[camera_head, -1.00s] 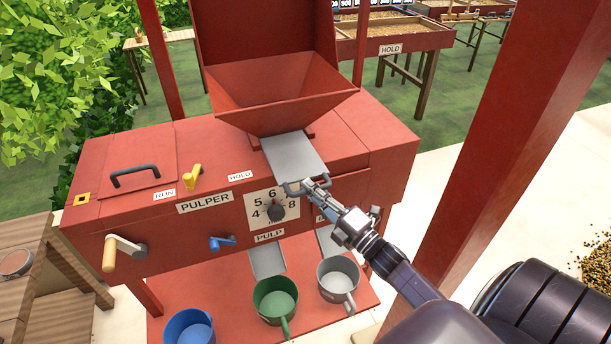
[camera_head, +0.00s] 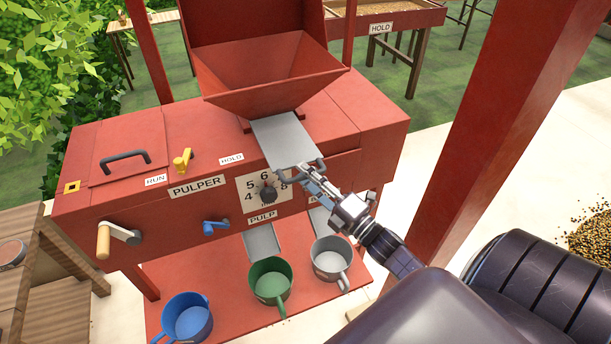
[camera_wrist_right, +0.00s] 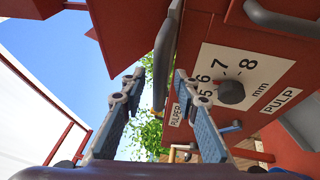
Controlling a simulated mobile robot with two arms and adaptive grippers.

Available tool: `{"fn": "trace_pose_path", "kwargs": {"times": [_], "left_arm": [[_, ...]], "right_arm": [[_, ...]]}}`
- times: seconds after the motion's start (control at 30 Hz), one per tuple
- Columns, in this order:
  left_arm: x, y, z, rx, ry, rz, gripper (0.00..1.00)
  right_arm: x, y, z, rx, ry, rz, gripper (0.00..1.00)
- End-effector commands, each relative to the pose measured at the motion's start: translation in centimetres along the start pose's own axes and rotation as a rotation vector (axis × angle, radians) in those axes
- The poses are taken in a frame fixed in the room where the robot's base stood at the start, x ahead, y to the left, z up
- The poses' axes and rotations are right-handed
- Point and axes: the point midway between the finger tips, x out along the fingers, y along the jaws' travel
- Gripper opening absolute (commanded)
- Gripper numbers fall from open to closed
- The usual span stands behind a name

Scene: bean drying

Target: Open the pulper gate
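The pulper gate (camera_head: 283,138) is a flat grey plate sticking out from under the red hopper, with a grey bar handle (camera_head: 312,163) at its front edge. My right gripper (camera_head: 308,171) is at this handle. In the right wrist view the fingers (camera_wrist_right: 157,78) stand apart, one on each side of the grey gate handle (camera_wrist_right: 163,60), with gaps showing, so the gripper looks open around it. Firm contact cannot be made out. My left gripper is out of view.
The red pulper (camera_head: 150,215) has a dial (camera_head: 268,194), a yellow lever (camera_head: 183,160), a blue lever (camera_head: 215,227) and a crank (camera_head: 112,238). Blue (camera_head: 187,320), green (camera_head: 270,283) and grey (camera_head: 331,262) pots stand below.

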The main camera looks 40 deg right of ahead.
Motion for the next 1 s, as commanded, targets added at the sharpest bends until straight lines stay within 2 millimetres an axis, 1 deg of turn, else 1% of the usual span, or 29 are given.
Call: {"fn": "trace_pose_path", "kwargs": {"times": [0.17, 0.3, 0.4, 0.53, 0.7, 1.0], "left_arm": [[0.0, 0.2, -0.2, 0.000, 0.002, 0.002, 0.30], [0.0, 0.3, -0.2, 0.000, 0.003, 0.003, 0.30], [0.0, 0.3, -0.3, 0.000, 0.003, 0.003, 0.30], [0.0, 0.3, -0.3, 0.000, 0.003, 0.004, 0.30], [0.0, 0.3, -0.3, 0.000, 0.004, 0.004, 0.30], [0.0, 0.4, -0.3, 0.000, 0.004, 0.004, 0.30]], "right_arm": [[-2.8, -0.2, 0.0, 0.001, -0.001, -0.005, 0.29], [-6.0, -0.2, -0.1, 0.002, -0.002, -0.006, 0.29], [-8.0, -0.2, 0.0, 0.001, -0.001, -0.005, 0.29], [-10.1, -0.2, 0.0, 0.001, -0.001, -0.004, 0.29], [-11.5, -0.1, 0.0, 0.000, -0.001, -0.003, 0.29], [-11.7, -0.1, 0.0, 0.000, 0.000, -0.002, 0.29]]}}
